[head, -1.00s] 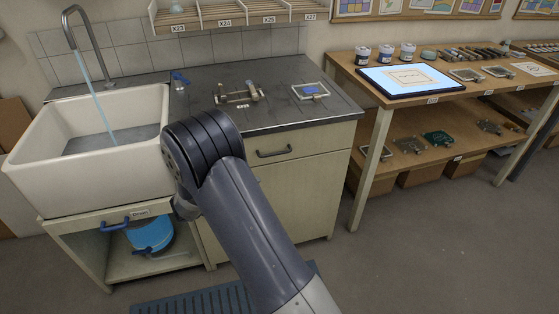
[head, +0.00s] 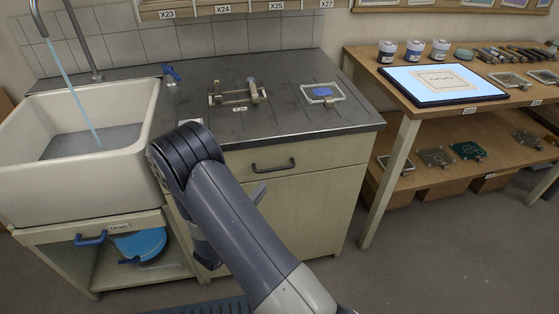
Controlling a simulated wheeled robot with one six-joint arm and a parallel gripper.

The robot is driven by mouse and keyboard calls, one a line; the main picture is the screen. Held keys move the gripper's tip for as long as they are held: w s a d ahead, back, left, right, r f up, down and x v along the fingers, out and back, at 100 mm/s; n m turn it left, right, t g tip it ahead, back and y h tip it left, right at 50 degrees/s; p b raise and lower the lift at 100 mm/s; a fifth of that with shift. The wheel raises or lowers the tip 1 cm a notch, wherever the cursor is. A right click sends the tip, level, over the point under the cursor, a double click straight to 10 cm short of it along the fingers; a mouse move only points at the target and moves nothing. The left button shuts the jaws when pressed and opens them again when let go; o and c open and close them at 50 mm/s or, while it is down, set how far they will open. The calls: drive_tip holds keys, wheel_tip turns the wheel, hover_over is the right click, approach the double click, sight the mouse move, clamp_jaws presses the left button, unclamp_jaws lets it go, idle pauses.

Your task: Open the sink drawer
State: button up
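The sink unit stands at the left, with a white basin (head: 145,185) above a pale cabinet.
Water runs from the tap (head: 62,70) into the basin. A blue round container (head: 140,245) sits on the open shelf below. A clamp-like fixture (head: 238,95) and a small frame with a blue piece (head: 322,94) lie on the counter. A workbench (head: 400,118) stands at right.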

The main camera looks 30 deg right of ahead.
sight(279, 169)
drive_tip(key=x, duration=1)
drive_tip(key=shift+d+r+p, duration=0.1)
drive_tip(key=shift+d+p, duration=0.1)
drive_tip(key=shift+p, duration=0.15)
drive_tip(key=shift+c, duration=0.3)
clamp_jaws()
